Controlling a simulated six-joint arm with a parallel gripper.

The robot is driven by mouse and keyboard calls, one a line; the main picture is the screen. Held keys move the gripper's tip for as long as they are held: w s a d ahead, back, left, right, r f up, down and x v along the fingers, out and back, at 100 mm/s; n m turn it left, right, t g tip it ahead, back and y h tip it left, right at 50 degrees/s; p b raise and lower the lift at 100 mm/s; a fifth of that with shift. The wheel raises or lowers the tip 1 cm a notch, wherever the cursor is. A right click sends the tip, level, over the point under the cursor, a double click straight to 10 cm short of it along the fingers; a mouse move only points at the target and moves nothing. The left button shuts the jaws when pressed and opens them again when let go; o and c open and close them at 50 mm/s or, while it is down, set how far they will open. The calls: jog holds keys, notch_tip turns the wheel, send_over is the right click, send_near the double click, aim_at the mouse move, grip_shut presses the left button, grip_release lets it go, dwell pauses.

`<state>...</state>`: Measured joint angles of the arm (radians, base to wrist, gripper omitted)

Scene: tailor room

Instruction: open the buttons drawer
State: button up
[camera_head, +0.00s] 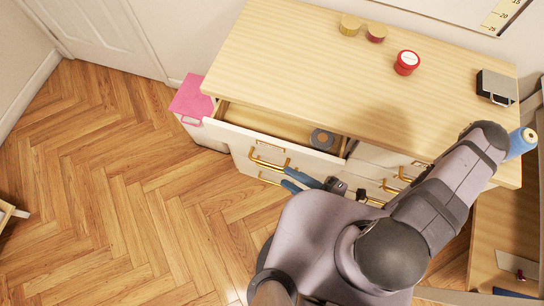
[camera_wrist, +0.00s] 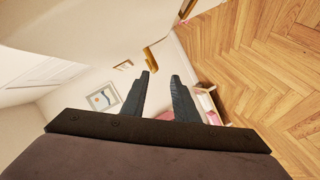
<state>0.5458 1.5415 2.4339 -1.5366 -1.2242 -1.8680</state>
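The wooden-topped dresser has a drawer (camera_head: 270,122) pulled out at its upper left, with a gold handle (camera_head: 266,163) on its white front. A dark round ring (camera_head: 321,139) lies inside it. More gold handles show below and to the right; no label can be read, so I cannot tell which is the buttons drawer. My gripper (camera_head: 288,178) is beside the front of the pulled-out drawer, right of its handle. In the wrist view my gripper (camera_wrist: 163,76) has its two fingers apart with nothing between them. A gold handle (camera_wrist: 151,58) shows just past the fingertips.
A pink item (camera_head: 190,98) is beside the dresser's left end.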

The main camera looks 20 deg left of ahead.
jog(key=s+f+n+g+h+p, duration=0.3)
jog(key=g+p, duration=0.1)
jog(key=g, duration=0.1)
jog(key=n+t+h+p, duration=0.3)
jog(key=n+h+p, duration=0.75)
jog(key=n, duration=1.45)
send_near(263, 162)
jog(key=shift+h, duration=0.35)
jog(key=shift+a+b+x, duration=0.2)
jog(key=shift+b+x, duration=1.3)
jog(key=shift+x, duration=0.35)
jog(key=shift+a+b+x, duration=0.2)
jog(key=shift+b+x, duration=1.3)
jog(key=shift+x, duration=0.3)
grip_shut()
